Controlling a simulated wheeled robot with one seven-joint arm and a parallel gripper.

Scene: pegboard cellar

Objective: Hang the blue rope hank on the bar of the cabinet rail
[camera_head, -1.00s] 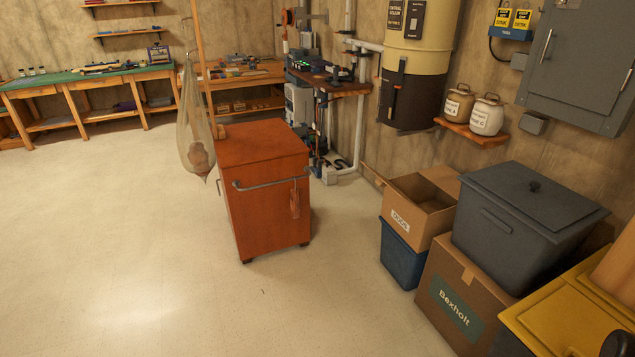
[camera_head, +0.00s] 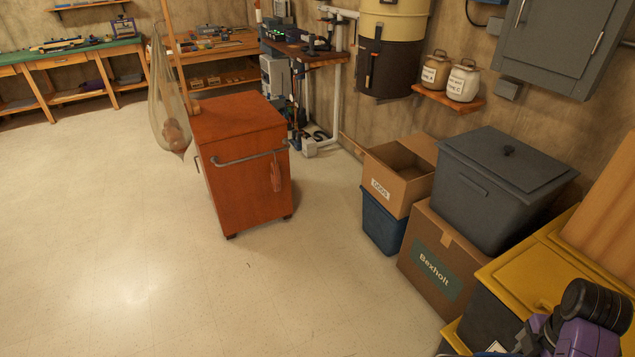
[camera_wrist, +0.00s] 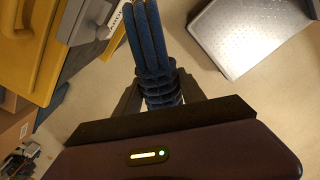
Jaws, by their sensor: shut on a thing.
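The blue rope hank (camera_wrist: 150,45) is in the wrist view, held between the fingers of my gripper (camera_wrist: 160,92). Its strands run up out of the picture, and the wrapped part sits between the fingers. In the head view a bit of blue (camera_head: 528,335) shows beside my arm at the bottom right; the gripper itself cannot be made out there. The orange-red cabinet (camera_head: 245,180) stands on the floor left of centre. Its grey rail (camera_head: 250,157) runs along the front face near the top. A small reddish item (camera_head: 276,175) hangs at the rail's right end.
A net bag (camera_head: 168,105) hangs at the cabinet's left by a wooden post. Stacked boxes, a blue bin (camera_head: 382,225), a grey lidded tub (camera_head: 500,190) and yellow-lidded bins (camera_head: 540,265) line the right side. The pale floor (camera_head: 200,300) before the cabinet is clear.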

